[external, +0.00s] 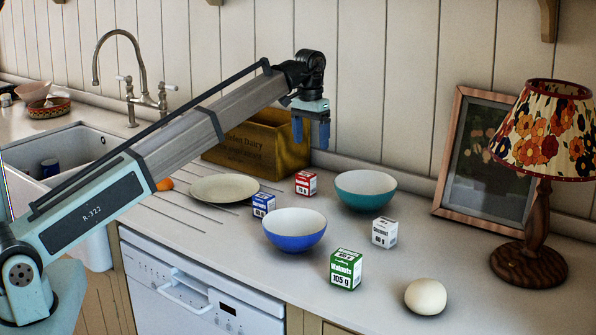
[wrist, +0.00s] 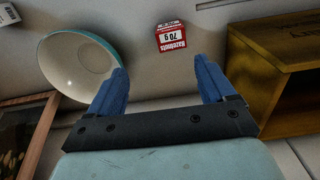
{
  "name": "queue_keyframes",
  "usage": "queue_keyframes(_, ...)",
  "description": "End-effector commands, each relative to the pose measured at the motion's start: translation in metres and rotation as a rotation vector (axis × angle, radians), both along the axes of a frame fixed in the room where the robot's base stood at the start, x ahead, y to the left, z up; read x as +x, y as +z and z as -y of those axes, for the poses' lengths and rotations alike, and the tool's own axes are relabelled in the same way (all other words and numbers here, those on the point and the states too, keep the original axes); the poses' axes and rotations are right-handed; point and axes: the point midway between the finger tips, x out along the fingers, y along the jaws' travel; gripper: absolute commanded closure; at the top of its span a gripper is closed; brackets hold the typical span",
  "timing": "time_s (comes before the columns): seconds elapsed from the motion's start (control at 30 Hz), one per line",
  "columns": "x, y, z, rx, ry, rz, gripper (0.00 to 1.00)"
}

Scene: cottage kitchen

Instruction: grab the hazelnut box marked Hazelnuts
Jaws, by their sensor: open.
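The red-and-white hazelnut box (external: 305,183) stands upright on the counter between the cream plate and the teal bowl. In the wrist view the box (wrist: 172,38) appears upside down, with "Hazelnuts" and "70 g" readable on its label. My gripper (external: 311,138) is open and empty, with blue fingers pointing down, held above the counter near the box. In the wrist view my gripper (wrist: 160,70) has its fingers spread, and the box shows beyond the fingertips, roughly between them and slightly right of centre. The box is apart from the fingers.
The teal bowl (external: 365,190) is right of the box, the wooden crate (external: 250,148) behind left. The plate (external: 222,189), blue box (external: 263,205) and blue bowl (external: 294,230) are close by. A white box (external: 384,232), green walnut box (external: 346,270) and lamp (external: 535,220) stand further right.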

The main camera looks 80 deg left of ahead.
Motion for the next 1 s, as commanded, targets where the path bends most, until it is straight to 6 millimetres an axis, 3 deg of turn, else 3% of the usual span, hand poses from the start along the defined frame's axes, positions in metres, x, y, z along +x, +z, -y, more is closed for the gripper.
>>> queue_keyframes(0.1,-0.011,0.003,-0.017,0.007,0.047,-0.014,0.17)
queue_keyframes(0.27,-0.015,-0.003,-0.022,0.01,0.063,-0.02,0.17)
queue_keyframes(0.47,-0.016,-0.027,-0.02,0.009,0.061,-0.019,0.17)
queue_keyframes(0.7,-0.015,-0.068,-0.02,0.008,0.06,-0.02,0.17)
queue_keyframes(1.0,-0.014,-0.087,-0.019,0.01,0.059,-0.019,0.17)
